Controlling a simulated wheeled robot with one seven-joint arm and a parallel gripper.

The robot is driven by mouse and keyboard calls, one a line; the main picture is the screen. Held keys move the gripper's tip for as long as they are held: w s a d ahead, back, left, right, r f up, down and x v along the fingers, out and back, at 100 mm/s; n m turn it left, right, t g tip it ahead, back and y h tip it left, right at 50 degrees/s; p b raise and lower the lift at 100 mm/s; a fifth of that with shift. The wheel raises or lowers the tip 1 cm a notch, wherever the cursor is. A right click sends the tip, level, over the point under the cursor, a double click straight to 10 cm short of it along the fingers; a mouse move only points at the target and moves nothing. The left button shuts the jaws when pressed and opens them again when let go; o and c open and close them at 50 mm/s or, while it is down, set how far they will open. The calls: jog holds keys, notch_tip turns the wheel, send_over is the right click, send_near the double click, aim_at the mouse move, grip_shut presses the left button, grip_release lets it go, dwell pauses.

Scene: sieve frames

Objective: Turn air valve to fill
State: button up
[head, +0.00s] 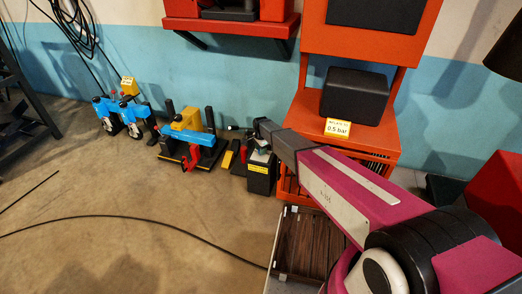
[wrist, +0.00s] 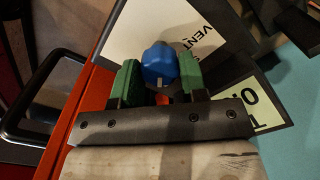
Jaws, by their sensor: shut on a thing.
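The air valve's blue knob (wrist: 160,62) sits between the green finger pads of my gripper (wrist: 160,80) in the wrist view. My gripper is shut on it. A pale mark shows on the knob's near side. A cream label reading "VENT" (wrist: 140,25) lies beyond the knob, and a pale green label (wrist: 268,92), only partly readable, is at the right. In the head view my gripper (head: 262,153) is small, at the black box (head: 261,182) with a yellow label; the knob is hidden there.
An orange stand (head: 350,138) holds a black block (head: 354,96) and a "0.5 bar" sign (head: 337,128). Blue and yellow tools (head: 190,138) stand left along the wall. A black cable (head: 130,217) crosses the open floor. A dark slatted crate (head: 282,238) is below my arm.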

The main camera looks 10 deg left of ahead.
jog(key=shift+m, duration=0.6)
jog(key=o, duration=0.9)
jog(key=shift+r, duration=0.1)
notch_tip(320, 180, up, 11)
jog(key=shift+f, duration=0.15)
jog(key=shift+s, duration=0.1)
